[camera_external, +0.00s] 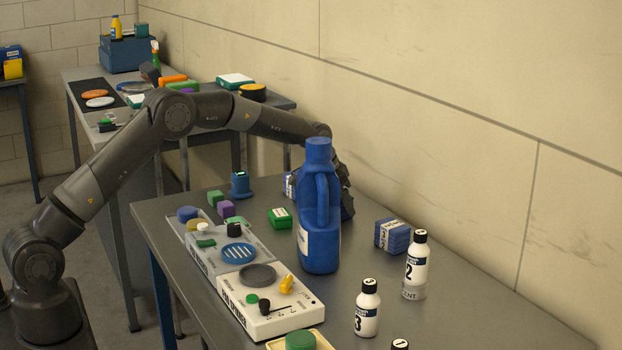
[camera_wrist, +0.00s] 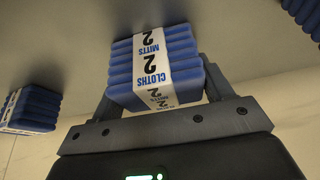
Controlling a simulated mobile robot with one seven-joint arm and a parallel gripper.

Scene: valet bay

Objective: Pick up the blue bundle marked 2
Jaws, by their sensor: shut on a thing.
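The blue bundle marked 2 (camera_wrist: 120,75) is a stack of folded blue cloths with a white paper band reading "CLOTHS MITTS 2". In the wrist view it sits between the two fingers of my gripper (camera_wrist: 162,92), which is shut on it. In the external view my gripper (camera_external: 346,198) is partly behind the big blue jug (camera_external: 320,250), and the held bundle is hidden there. I cannot tell whether it is clear of the table.
Another banded blue bundle (camera_external: 392,236) stands right of the jug; one more (camera_external: 289,185) shows left of it. White bottles (camera_external: 415,265) (camera_external: 367,308) stand at the front right. A white panel (camera_external: 262,300), small blocks and a green box (camera_external: 280,218) lie left. A wall runs behind.

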